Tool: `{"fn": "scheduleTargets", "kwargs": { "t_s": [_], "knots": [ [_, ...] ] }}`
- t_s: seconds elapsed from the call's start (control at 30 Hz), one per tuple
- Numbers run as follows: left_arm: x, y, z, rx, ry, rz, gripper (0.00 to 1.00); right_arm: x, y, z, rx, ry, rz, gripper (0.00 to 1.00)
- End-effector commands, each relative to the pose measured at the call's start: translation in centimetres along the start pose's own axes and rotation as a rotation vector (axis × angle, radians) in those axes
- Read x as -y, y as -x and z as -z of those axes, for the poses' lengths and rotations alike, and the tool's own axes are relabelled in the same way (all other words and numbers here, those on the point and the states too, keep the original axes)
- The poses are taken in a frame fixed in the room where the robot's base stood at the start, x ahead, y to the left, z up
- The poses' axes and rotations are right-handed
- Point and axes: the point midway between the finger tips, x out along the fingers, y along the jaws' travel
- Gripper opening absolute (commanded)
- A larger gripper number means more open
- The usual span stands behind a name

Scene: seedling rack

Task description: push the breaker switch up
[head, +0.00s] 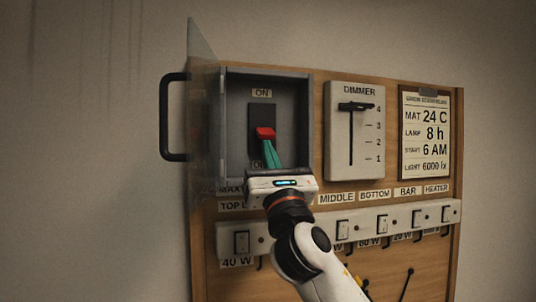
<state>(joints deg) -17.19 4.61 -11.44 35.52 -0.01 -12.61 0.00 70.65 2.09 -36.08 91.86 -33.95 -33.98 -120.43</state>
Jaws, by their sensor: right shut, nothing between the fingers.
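The breaker switch (265,132) has a red tip and sits on a dark plate inside the open grey breaker box (309,105). Its tip shows around the middle of the plate, below the ON label (262,93). A lower label is mostly hidden by my right gripper. My right gripper (270,150) is inside the box, coming from below, its green fingers shut and empty. Its fingertips are right under the red tip; I cannot tell whether they touch it. The lower part of the switch is hidden. My left gripper is not in view.
The box's clear door (203,130) stands open at the left, with a black handle (174,117). A dimmer slider (356,107) and a notice (426,133) are to the right. A strip of rocker switches (363,229) runs below, behind my right arm.

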Motion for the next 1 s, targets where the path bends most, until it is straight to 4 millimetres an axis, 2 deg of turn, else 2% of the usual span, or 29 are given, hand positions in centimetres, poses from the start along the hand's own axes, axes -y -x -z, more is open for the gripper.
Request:
{"fn": "scheduleTargets", "kwargs": {
  "t_s": [0.47, 1.0],
  "knots": [
    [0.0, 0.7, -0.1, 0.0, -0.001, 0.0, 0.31, 0.0, 0.0, 0.8, -0.002, 0.001, 0.002, 0.0],
    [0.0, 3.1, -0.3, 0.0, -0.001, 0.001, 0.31, 0.0, -0.5, 3.6, -0.002, 0.001, 0.002, 0.0]
  ]
}}
